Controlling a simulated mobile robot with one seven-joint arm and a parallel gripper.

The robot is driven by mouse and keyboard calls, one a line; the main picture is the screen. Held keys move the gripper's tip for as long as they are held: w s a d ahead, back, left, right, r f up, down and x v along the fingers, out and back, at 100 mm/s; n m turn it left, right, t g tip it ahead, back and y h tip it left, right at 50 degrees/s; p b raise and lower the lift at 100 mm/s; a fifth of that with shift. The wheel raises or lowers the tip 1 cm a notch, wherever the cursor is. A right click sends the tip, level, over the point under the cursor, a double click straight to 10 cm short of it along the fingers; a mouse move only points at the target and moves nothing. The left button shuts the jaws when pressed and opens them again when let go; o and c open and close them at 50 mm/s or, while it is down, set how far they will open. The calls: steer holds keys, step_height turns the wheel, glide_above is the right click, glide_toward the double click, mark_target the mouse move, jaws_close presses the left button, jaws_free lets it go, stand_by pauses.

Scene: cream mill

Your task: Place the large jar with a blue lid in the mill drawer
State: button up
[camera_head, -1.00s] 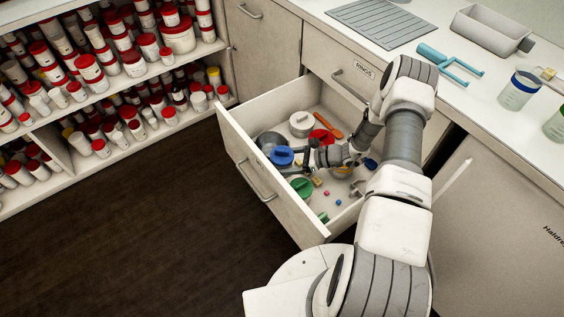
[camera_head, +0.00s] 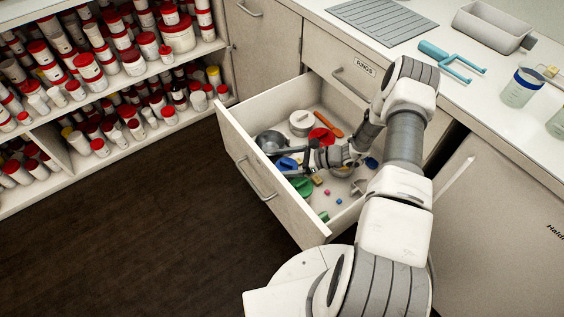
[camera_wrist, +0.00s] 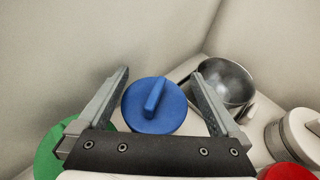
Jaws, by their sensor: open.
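The large jar's round blue lid (camera_head: 286,164) with a raised handle shows inside the open mill drawer (camera_head: 238,136), near its front left part. In the wrist view the blue lid (camera_wrist: 153,106) lies between the two spread fingers of my gripper (camera_wrist: 159,74), with a gap on each side. The jar's body is hidden under the lid. My gripper (camera_head: 292,160) is open, reaching down into the drawer around the lid; the arm covers part of the drawer.
Close around the blue lid are a grey metal pot (camera_head: 269,141), a green lid (camera_head: 303,187), a white-lidded jar (camera_head: 302,122) and a red lid (camera_head: 322,137). An orange tool (camera_head: 331,124) and small coloured blocks lie in the drawer. The counter is above right.

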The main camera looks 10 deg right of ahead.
steer(key=shift+r+p, duration=0.3)
steer(key=shift+r, duration=0.15)
steer(key=r+p+v, duration=0.1)
steer(key=p+v, duration=0.1)
steer(key=v, duration=1)
steer(key=s+a+r+n+g+h, duration=0.15)
steer(key=r+n, duration=0.25)
steer(key=r, duration=0.4)
steer(key=s+a+r+n+g+h, duration=0.1)
steer(key=a+r+n+g+h, duration=0.2)
steer(key=r, duration=0.5)
steer(key=s+a+r+n+g+h, duration=0.1)
steer(key=a+r+n, duration=0.1)
steer(key=r+n, duration=0.5)
steer(key=s+a+r+n+t+h, duration=0.3)
steer(key=s+r+n+t+h, duration=0.4)
steer(key=s+r, duration=1.1)
step_height(320, 180, up, 13)
steer(key=w+n+g+p, duration=0.1)
steer(key=p, duration=1.2)
steer(key=shift+f+n, duration=0.2)
steer(key=shift+n, duration=0.1)
